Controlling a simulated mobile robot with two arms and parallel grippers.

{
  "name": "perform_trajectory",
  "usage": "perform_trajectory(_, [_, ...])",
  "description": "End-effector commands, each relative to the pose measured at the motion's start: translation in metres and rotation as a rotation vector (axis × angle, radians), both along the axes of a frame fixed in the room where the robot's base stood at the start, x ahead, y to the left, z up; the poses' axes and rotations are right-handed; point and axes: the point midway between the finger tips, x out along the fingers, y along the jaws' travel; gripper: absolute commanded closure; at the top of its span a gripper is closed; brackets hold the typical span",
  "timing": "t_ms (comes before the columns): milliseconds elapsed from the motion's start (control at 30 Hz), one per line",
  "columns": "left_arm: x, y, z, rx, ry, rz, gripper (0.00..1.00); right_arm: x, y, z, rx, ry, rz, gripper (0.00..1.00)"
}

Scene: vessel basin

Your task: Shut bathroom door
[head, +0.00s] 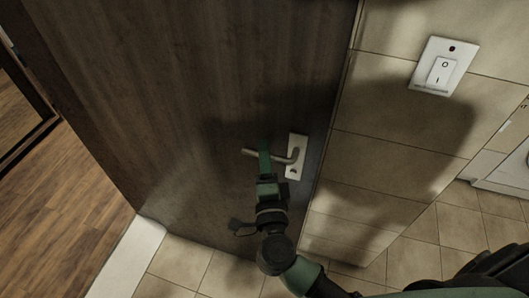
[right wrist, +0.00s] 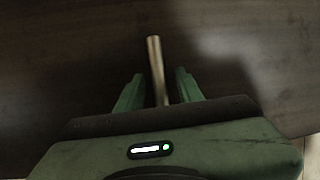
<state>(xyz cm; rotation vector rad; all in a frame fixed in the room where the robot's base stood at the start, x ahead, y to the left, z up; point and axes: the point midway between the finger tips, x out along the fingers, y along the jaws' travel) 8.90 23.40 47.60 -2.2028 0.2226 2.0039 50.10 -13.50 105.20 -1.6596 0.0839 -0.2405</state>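The bathroom door (head: 190,90) is a dark brown wood panel that stands open, with a wooden floor showing past its left edge. Its metal lever handle (head: 290,157) sits on a pale plate near the door's right edge, close to the tiled wall. My right gripper (head: 265,162) is at the lever. In the right wrist view, the lever (right wrist: 156,65) passes between the two green fingers of the gripper (right wrist: 160,85), with a visible gap on each side. The fingers are open. My left gripper is not in view.
A beige tiled wall (head: 385,130) with a white switch (head: 438,68) stands just right of the door. A pale threshold strip (head: 128,258) lies at lower left, between the wooden floor (head: 65,215) and the tiled floor (head: 180,262). A white fixture (head: 505,170) is at far right.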

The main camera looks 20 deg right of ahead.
Motion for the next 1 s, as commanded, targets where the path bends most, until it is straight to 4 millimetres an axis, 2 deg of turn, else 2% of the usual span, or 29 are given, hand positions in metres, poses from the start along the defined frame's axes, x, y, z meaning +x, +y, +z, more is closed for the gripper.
perform_trajectory(200, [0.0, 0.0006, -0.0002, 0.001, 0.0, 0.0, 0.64, 0.0006, -0.0002, -0.0005, 0.0, 0.0, 0.0, 0.63])
perform_trajectory(267, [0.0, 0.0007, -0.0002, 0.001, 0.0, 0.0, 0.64, 0.0005, -0.0002, -0.0004, -0.001, 0.0, 0.0, 0.77])
perform_trajectory(333, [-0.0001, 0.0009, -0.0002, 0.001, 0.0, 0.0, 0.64, 0.0004, -0.0001, -0.0005, -0.001, 0.0, 0.0, 0.97])
perform_trajectory(367, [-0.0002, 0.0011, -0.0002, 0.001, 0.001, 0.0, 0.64, 0.0004, -0.0001, -0.0005, -0.001, 0.0, 0.0, 1.0])
perform_trajectory(1000, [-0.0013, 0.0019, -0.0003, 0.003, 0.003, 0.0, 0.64, 0.0002, 0.0001, -0.0008, -0.002, 0.001, 0.001, 1.0])
